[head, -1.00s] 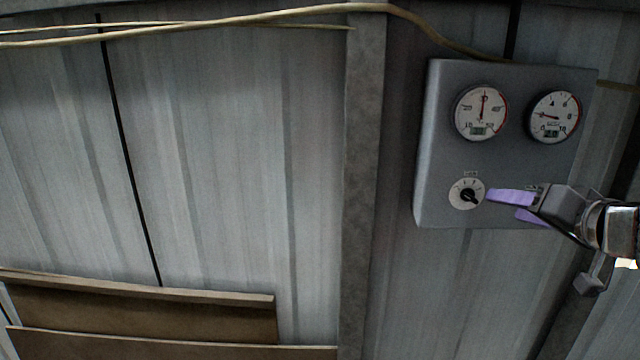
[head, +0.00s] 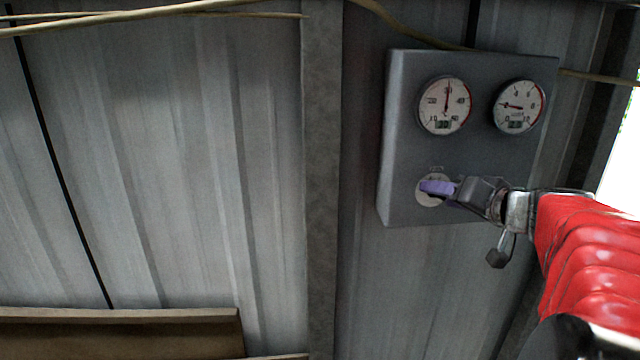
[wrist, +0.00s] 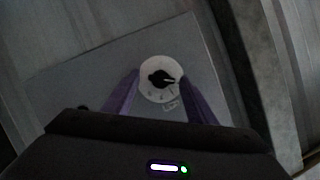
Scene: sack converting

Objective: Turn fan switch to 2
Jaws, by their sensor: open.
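The fan switch is a black knob on a round white dial (head: 424,198), low on the left of a grey panel box (head: 400,150). In the head view my gripper (head: 438,188) covers most of the dial and the knob is hidden. In the wrist view the black knob (wrist: 161,78) shows on its white dial (wrist: 158,94), with marks too small to read. My gripper's purple fingers (wrist: 160,94) are open, one on each side of the dial, with nothing between them but the view of the knob. I cannot tell how far the fingertips are from the panel.
Two round gauges sit above the switch, one left (head: 445,105) and one right (head: 518,106). A cable (head: 405,28) runs over the top of the box. A grey post (head: 322,200) stands to its left. Wooden boards (head: 120,330) are at the lower left.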

